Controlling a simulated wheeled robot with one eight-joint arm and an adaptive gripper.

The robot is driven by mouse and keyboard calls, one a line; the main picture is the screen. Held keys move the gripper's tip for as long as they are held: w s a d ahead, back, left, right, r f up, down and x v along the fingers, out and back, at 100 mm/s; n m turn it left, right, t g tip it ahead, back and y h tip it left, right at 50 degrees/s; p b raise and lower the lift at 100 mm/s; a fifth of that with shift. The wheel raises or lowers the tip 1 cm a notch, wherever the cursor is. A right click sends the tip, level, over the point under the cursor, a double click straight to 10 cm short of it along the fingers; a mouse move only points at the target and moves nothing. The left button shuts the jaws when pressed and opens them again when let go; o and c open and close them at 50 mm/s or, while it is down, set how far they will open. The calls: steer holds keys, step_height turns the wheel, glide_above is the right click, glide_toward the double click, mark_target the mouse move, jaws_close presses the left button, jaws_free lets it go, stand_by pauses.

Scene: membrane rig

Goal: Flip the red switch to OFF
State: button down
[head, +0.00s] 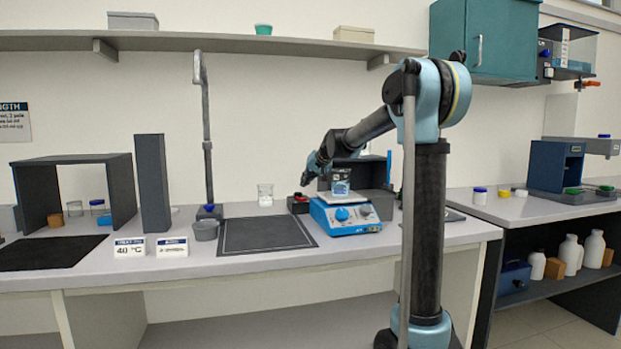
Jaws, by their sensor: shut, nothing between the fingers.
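A small dark box (298,206) stands on the bench, left of the blue stirrer plate. A red switch (299,195) shows on its top. The switch is too small for me to tell which way it is set. My gripper (305,183) points down just above the red switch, at its upper right. It is shut and empty. I cannot tell whether the fingertips touch the switch.
The blue stirrer plate (346,218) with a beaker (340,182) on it is close on the right. Another beaker (265,195) stands to the left. A dark mat (262,235) lies clear in front. A metal post (207,150) rises further left.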

mark_target(301, 199)
steer(key=shift+a+f, duration=0.3)
steer(key=shift+f, duration=0.4)
steer(key=shift+a+f, duration=0.35)
steer(key=shift+f, duration=0.3)
steer(key=shift+a+f, duration=0.3)
steer(key=shift+f, duration=0.4)
